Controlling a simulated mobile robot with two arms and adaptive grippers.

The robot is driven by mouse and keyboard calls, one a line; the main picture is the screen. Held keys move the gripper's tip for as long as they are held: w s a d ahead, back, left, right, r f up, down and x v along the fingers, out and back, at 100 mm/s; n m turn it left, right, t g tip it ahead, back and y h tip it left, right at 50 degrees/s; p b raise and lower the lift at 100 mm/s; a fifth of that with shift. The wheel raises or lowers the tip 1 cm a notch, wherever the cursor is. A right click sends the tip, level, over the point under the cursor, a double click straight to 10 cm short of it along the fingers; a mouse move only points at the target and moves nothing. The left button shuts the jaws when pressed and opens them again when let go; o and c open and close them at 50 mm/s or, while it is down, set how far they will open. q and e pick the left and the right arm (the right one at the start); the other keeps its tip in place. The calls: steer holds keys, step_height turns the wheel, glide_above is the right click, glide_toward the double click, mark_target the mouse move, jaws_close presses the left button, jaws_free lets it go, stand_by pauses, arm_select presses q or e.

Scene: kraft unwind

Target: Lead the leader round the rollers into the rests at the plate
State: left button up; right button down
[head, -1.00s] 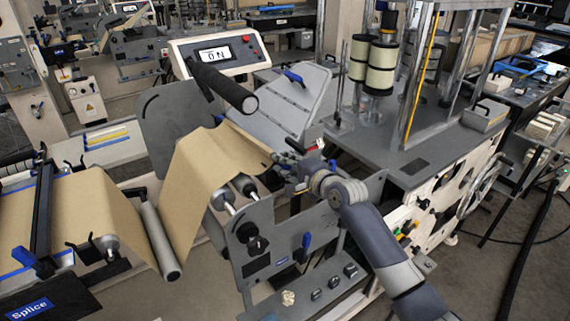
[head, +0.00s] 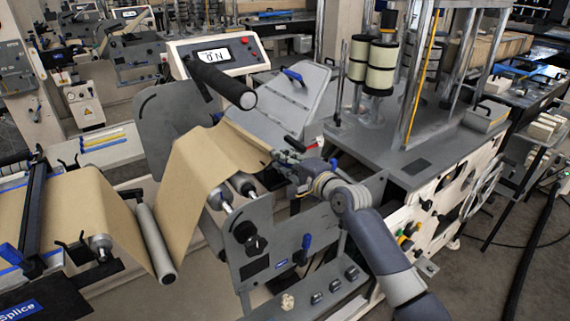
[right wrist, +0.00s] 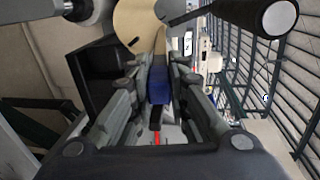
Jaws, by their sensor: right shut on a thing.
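The leader (head: 203,165) is a tan kraft sheet. It rises from a low grey roller (head: 155,243), bends over a crest and reaches right to my right gripper (head: 281,160). In the right wrist view this gripper is shut on a blue piece (right wrist: 158,88) at the leader's end, with tan paper (right wrist: 140,22) just beyond. Two more rollers (head: 243,184) sit under the sheet, partly hidden. A grey sloped plate (head: 285,112) stands behind the gripper. I cannot make out the rests. My left gripper is not in view.
A black-gripped bar (head: 222,86) juts out above the sheet. A display box (head: 217,54) and a machine with posts and spools (head: 381,68) stand behind.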

steer(key=shift+w+r, duration=0.1)
steer(key=shift+r, duration=0.1)
steer(key=w+a+b, duration=0.2)
steer(key=w, duration=0.1)
steer(key=shift+w+a+r, duration=0.15)
steer(key=shift+a+r, duration=0.2)
steer(key=shift+w+a+r, duration=0.15)
steer(key=shift+w+r, duration=0.05)
steer(key=shift+f, duration=0.1)
stand_by(0.3)
steer(key=shift+f+t+y+b, duration=0.55)
steer(key=shift+f+b, duration=0.45)
steer(key=shift+b, duration=2.25)
steer(key=shift+s+f, duration=0.1)
steer(key=shift+f+b, duration=0.2)
steer(key=shift+b, duration=0.4)
steer(key=shift+f, duration=0.15)
